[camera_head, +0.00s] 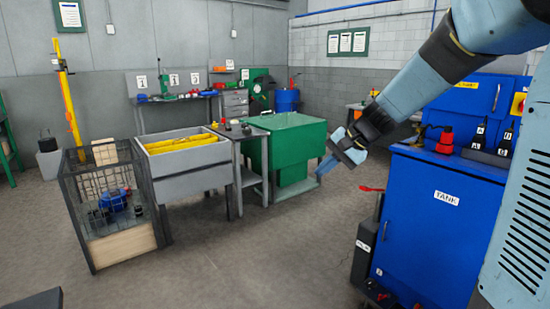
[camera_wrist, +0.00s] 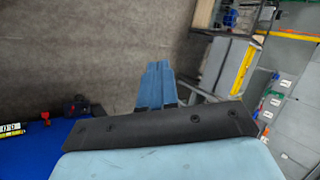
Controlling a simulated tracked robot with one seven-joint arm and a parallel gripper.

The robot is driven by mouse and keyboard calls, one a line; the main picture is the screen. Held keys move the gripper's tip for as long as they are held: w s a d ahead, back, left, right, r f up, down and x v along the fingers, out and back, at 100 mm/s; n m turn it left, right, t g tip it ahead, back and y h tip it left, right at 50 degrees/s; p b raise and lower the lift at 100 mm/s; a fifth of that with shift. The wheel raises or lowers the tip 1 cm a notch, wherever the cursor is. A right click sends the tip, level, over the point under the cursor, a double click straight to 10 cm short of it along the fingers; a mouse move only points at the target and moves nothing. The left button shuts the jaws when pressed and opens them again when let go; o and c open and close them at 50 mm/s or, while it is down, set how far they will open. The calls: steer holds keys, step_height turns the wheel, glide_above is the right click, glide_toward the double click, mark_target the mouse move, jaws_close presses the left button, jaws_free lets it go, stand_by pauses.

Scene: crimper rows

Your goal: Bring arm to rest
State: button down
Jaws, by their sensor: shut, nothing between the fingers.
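My gripper (camera_head: 328,166) shows in the head view at the end of my blue arm, which reaches in from the upper right. Its blue fingers point down and to the left, in front of the right side of the green cabinet (camera_head: 296,140). In the wrist view the fingers of my gripper (camera_wrist: 156,86) lie side by side, shut, with nothing held. Bare floor shows beyond them.
A blue cabinet marked TANK (camera_head: 430,225) stands close on the right. A wire cage cart (camera_head: 160,235), a grey bin (camera_head: 190,183) with yellow parts and a small table (camera_head: 238,133) stand left of the green cabinet. The middle floor is clear.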

steer(key=s+d+r+n+t+h, duration=0.1)
steer(key=s+d, duration=0.4)
steer(key=s, duration=0.7)
steer(key=s+d+r+n+t+h, duration=0.1)
steer(key=s+d+n+h, duration=0.3)
steer(key=s, duration=0.8)
steer(key=shift+s+d+h, duration=0.4)
steer(key=shift+d+h, duration=0.4)
steer(key=shift+h, duration=0.3)
